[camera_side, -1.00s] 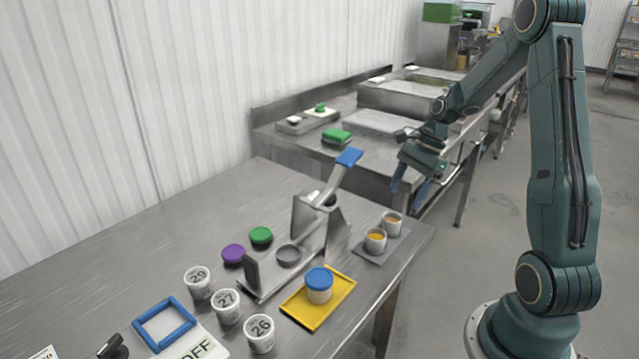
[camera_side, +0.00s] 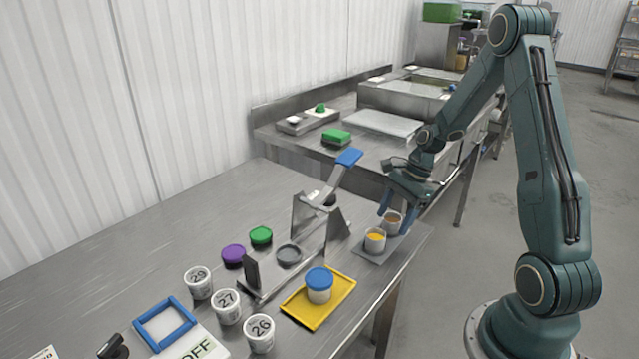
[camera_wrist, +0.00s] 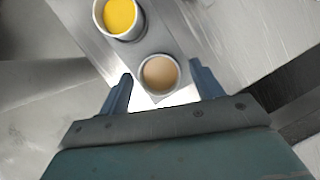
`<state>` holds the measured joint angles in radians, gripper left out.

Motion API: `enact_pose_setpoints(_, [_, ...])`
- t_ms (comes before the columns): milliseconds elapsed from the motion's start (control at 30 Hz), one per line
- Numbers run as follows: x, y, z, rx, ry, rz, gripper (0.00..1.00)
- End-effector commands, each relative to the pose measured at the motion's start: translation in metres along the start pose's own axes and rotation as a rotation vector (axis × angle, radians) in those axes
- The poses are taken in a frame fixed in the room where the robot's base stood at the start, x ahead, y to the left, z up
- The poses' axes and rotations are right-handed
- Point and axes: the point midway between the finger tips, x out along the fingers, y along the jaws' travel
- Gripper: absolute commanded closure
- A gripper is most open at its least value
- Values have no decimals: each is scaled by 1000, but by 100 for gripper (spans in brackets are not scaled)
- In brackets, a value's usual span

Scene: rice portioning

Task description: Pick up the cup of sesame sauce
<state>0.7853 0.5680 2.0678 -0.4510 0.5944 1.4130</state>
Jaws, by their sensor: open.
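The cup of sesame sauce (camera_side: 392,222) is a small white cup with tan-brown contents, standing upright on a grey tray (camera_side: 371,257) at the table's right corner. In the wrist view the cup of sesame sauce (camera_wrist: 159,74) lies just beyond and between my fingertips. My gripper (camera_side: 396,217) is open, with blue fingers pointing down around the cup; in the wrist view my gripper (camera_wrist: 163,82) has one finger on each side. Whether a finger touches the cup I cannot tell. A second cup with yellow contents (camera_side: 375,240) stands beside it.
A yellow tray (camera_side: 312,317) holds a blue-lidded cup (camera_side: 319,286). A metal press with a blue handle (camera_side: 349,158) stands close to the left. Numbered white cups (camera_side: 227,306), a purple lid (camera_side: 233,256) and a green lid (camera_side: 261,236) are further left.

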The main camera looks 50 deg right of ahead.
Motion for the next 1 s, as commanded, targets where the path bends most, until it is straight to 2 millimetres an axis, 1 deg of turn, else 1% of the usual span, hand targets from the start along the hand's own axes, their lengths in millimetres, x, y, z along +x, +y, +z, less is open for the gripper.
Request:
enact_pose_setpoints(33, [4,0,0,-1,0,1,34])
enact_pose_setpoints(133, [8,0,0,-2,0,0,34])
enact_pose_setpoints(600, [8,0,0,-1,1,-1,34])
enact_pose_setpoints(633, [8,0,0,-1,1,-1,36])
enact_pose_setpoints(767, [8,0,0,-1,1,-1,62])
enact_pose_setpoints(800, [8,0,0,-1,1,-1,70])
enact_pose_setpoints(867, [8,0,0,-1,1,-1,82])
enact_pose_setpoints(900, [8,0,0,-1,1,-1,83])
enact_pose_setpoints(1000, [8,0,0,-1,0,-1,83])
